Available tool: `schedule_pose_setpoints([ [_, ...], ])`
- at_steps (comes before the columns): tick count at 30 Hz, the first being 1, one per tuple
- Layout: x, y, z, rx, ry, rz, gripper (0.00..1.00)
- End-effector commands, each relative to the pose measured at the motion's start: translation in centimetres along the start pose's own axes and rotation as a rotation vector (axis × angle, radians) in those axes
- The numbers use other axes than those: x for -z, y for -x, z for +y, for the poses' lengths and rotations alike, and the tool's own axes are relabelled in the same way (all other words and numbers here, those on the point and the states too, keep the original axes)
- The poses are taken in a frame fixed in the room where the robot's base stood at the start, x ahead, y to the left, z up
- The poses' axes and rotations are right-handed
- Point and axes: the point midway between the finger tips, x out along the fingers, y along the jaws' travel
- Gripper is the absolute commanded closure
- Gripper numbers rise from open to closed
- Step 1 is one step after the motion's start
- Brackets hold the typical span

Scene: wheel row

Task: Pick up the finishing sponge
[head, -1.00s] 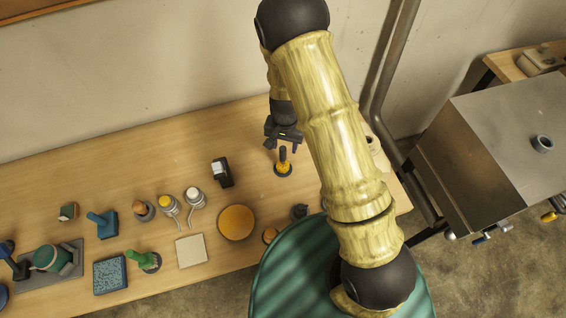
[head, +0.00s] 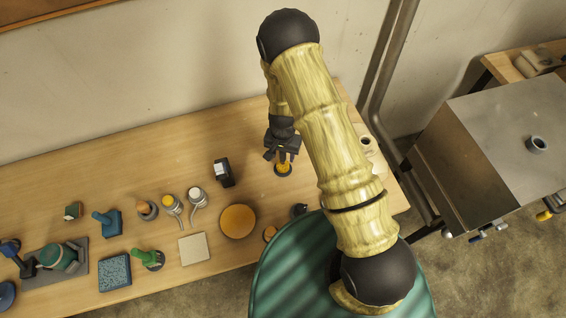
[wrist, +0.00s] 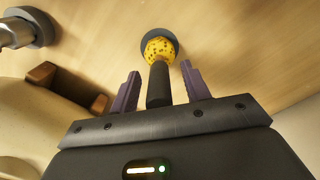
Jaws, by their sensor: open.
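The finishing sponge looks to be the yellow, dark-speckled round piece (wrist: 160,49) with a dark upright handle and a grey round base. In the head view the sponge (head: 283,169) stands on the wooden table, mostly hidden under my gripper (head: 282,157). In the wrist view my gripper (wrist: 161,85) is open, with its two purple fingers on either side of the dark handle. I see a gap between each finger and the handle. The fingertips point toward the yellow part.
A black-and-white block (head: 223,172) stands left of my gripper. An orange disc (head: 238,221), a beige square (head: 194,249) and a speckled blue block (head: 115,272) lie nearer the front. Several handled tools stand further left. The table (head: 175,150) behind them is clear.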

Motion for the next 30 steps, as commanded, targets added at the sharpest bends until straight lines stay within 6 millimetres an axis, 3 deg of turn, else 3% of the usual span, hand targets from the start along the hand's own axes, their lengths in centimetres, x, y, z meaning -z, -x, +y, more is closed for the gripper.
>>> schedule_pose_setpoints([
  [15, -0.03, -0.04, -0.02, 0.000, 0.000, -0.001, 0.53],
  [22, -0.03, -0.04, -0.01, 0.000, 0.000, -0.001, 0.98],
  [30, -0.02, 0.00, -0.02, 0.000, 0.000, 0.000, 1.00],
])
